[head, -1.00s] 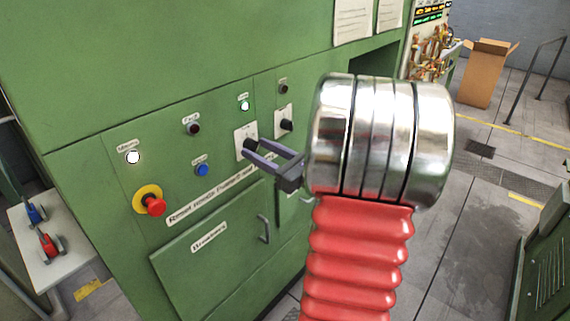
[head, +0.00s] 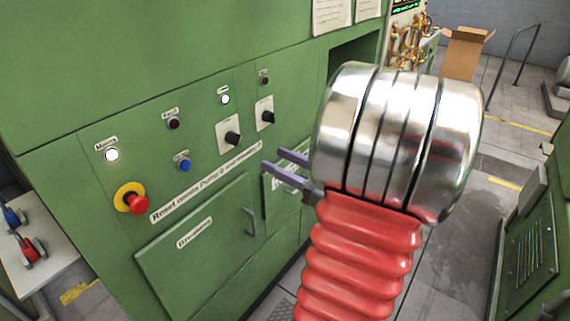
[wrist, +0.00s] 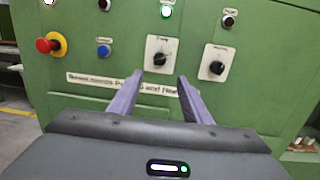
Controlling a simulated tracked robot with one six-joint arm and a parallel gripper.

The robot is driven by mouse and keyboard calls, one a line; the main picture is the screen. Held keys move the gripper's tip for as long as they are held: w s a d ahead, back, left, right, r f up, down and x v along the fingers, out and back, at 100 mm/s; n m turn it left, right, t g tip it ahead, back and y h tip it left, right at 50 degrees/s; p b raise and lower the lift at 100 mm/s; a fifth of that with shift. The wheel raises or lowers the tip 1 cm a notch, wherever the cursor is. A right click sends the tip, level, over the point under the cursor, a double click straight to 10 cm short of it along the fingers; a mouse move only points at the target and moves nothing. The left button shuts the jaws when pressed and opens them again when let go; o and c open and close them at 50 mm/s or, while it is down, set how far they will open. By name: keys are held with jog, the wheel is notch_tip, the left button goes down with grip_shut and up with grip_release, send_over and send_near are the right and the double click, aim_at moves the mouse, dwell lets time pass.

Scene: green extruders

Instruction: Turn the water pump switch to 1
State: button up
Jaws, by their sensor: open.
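Two black rotary switches on white plates sit on the green panel. The left one, the pump switch (head: 232,138), has a small label that looks like "Pump"; it also shows in the wrist view (wrist: 159,60). The other switch (head: 268,117) is to its right, also in the wrist view (wrist: 217,67). The position marks are too small to read. My gripper (head: 273,159) is open and empty, apart from both switches. In the wrist view its fingertips (wrist: 159,78) are just below the pump switch in the picture, one to each side.
A red emergency button (head: 137,204) on a yellow ring, a blue button (head: 183,164) and several lamps share the panel. A cabinet door with a handle (head: 249,222) is below. A cardboard box (head: 465,53) stands at the back right. Floor on the right is open.

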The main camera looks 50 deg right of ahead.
jog(key=shift+s, duration=0.5)
jog(key=w+a+f+n+g+y, duration=0.1)
jog(key=w+a+n+g+y, duration=0.15)
jog(key=a, duration=0.35)
jog(key=w+a+f+n+g+y, duration=0.1)
jog(key=a+n+g+y, duration=0.1)
jog(key=a+n, duration=0.35)
jog(key=w+a+f+n+g+y, duration=0.1)
jog(key=a+n+g+y, duration=0.15)
jog(key=a, duration=0.45)
jog(key=s+a+f+n+g+h, duration=0.2)
jog(key=s+a+n+g, duration=0.2)
jog(key=a+n, duration=0.35)
jog(key=s+a+f+n+g+h, duration=0.25)
jog(key=a+n+g, duration=0.25)
jog(key=a+n, duration=0.25)
jog(key=r+n+t+h, duration=0.1)
jog(key=n, duration=0.2)
jog(key=r+n+t+h, duration=0.1)
jog(key=r+n, duration=0.1)
jog(key=n, duration=0.1)
jog(key=r+n+h, duration=0.2)
jog(key=n, duration=0.1)
jog(key=shift+s+n+t, duration=0.25)
jog(key=shift+n+t, duration=0.1)
jog(key=shift+t, duration=0.05)
